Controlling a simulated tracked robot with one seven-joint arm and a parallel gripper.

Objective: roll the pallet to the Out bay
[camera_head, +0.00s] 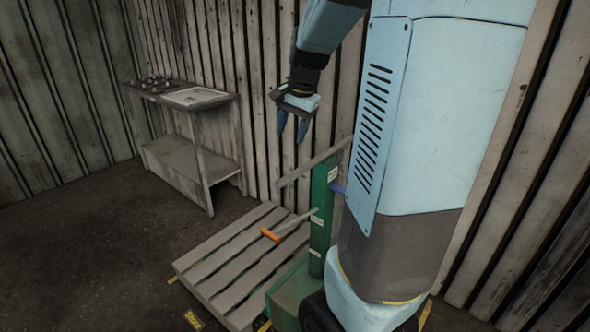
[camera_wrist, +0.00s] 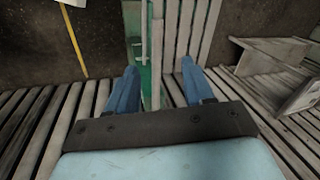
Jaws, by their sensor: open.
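The grey slatted pallet (camera_head: 232,262) lies low on the floor in the head view, left of a green post (camera_head: 320,215) with white labels and a green base (camera_head: 290,290). A grey bar with an orange end (camera_head: 270,235) reaches from the post over the pallet. My gripper (camera_head: 291,130) hangs above the pallet and post, fingers pointing down, open and empty. In the wrist view my two blue fingers (camera_wrist: 157,85) stand apart, with a grey bar visible between them and the green post (camera_wrist: 140,60) beyond. No writing naming the Out bay is readable.
A wooden bench (camera_head: 190,150) with a white tray (camera_head: 198,97) and small items stands against the plank wall at the left. Yellow floor marks (camera_head: 193,320) show near the pallet's front edge. The floor left of the pallet is clear.

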